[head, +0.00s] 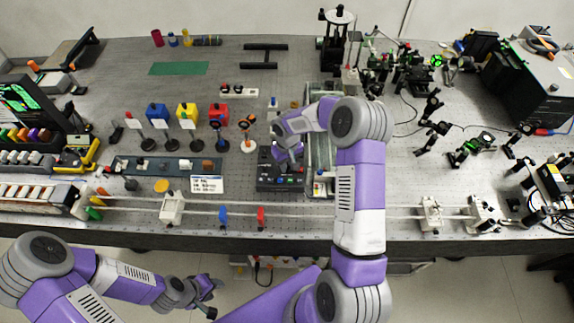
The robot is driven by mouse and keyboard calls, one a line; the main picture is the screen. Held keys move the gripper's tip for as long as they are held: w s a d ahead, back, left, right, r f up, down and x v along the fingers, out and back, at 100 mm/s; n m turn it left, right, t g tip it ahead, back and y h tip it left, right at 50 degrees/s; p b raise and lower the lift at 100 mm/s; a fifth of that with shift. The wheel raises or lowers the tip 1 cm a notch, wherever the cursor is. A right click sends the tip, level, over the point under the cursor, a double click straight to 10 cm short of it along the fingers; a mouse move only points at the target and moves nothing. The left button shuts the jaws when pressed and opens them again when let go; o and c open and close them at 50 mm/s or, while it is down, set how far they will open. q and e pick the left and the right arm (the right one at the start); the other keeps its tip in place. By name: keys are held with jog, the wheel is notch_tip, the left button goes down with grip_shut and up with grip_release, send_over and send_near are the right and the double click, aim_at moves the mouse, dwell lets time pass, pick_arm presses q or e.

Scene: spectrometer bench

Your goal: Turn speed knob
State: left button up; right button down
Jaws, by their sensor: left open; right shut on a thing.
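A black control box (268,184) with small coloured knobs and buttons sits on the bench near the middle. My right gripper (289,164) reaches down over the back right part of this box. It is shut on a small knob there, and its fingers mostly hide that knob. I cannot read any label, so I cannot tell for sure that it is the speed knob. My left gripper (211,298) is open and empty, low in front of the bench's front edge.
A clear-walled channel (319,150) stands just right of the box, partly behind my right arm. A white label card (207,184) lies to the left. A rail (310,211) with a blue and a red holder runs along the front. Optics crowd the right side.

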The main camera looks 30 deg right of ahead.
jog(key=m+b, duration=0.3)
jog(key=shift+m, duration=0.3)
jog(key=shift+m+b, duration=0.75)
jog(key=shift+m, duration=0.85)
jog(key=shift+r, duration=0.1)
jog(key=c, duration=1.3)
grip_release()
notch_tip(320, 180, up, 8)
jog(key=shift+f, duration=0.2)
